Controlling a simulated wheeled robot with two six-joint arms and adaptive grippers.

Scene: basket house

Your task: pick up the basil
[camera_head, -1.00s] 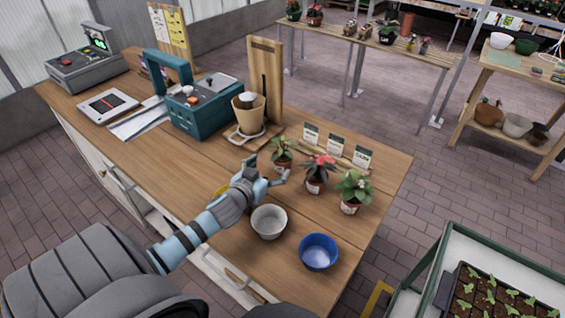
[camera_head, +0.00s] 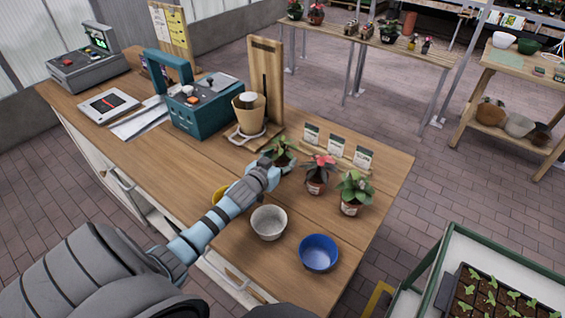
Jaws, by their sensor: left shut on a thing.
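Three small potted plants stand in a row on the wooden counter (camera_head: 215,165). I cannot read which label says basil. My left gripper (camera_head: 281,167) is shut on the leafy green plant's pot, which the fingers mostly hide. Its leaves show above the fingers. I cannot tell whether the pot is off the counter. My right gripper is not in view.
A grey bowl (camera_head: 268,223) and a blue bowl (camera_head: 318,253) stand in front of the plants. A yellow bowl (camera_head: 221,195) is partly hidden by my left arm. Seed-packet cards (camera_head: 337,145) stand behind the plants. A wooden stand with a cone (camera_head: 249,113) is at the back.

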